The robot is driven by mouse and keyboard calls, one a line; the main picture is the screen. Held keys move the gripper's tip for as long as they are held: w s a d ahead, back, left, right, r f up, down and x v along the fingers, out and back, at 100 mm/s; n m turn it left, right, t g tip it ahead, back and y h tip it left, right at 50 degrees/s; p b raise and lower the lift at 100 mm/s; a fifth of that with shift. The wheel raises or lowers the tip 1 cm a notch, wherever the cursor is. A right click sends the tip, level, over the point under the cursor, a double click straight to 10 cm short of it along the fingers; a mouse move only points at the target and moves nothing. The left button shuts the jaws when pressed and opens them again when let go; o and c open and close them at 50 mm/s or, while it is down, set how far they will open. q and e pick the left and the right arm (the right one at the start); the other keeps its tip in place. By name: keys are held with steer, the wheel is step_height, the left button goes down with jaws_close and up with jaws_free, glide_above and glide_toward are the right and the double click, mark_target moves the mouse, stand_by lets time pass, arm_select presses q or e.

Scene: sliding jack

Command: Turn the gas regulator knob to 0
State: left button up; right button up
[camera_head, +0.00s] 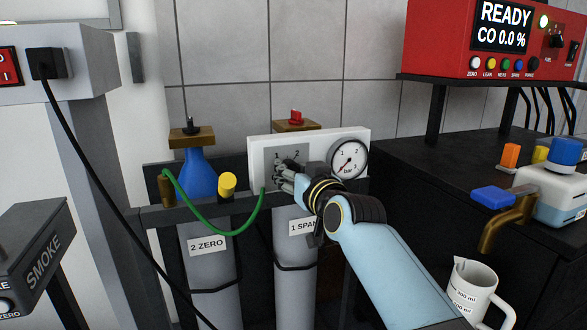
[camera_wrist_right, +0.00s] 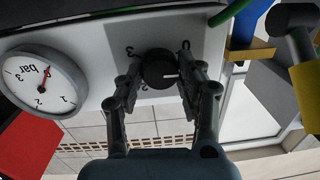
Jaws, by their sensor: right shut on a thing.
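My right gripper (camera_wrist_right: 160,76) is shut on the knob, a finger on each side. In the head view my right gripper (camera_head: 283,172) covers the knob on the white panel (camera_head: 258,144), with 1 and 2 visible above. The gauge (camera_head: 348,159) has its red needle pointing lower left; it also shows in the wrist view (camera_wrist_right: 43,82). My left gripper is out of view.
Gas cylinders labelled 2 ZERO (camera_head: 208,262) and 1 SPAN (camera_head: 296,258) stand in a dark rack. A green hose (camera_head: 215,231) loops left of the gripper. A dark bench (camera_head: 410,175) with a measuring jug (camera_head: 473,287) nearby is at right.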

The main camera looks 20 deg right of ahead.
steer(key=n+p, duration=0.2)
steer(key=n, duration=0.4)
steer(key=shift+a+h, duration=0.1)
steer(key=shift+h, duration=0.2)
stand_by(0.4)
steer(key=o, duration=1.1)
steer(key=shift+o, duration=0.2)
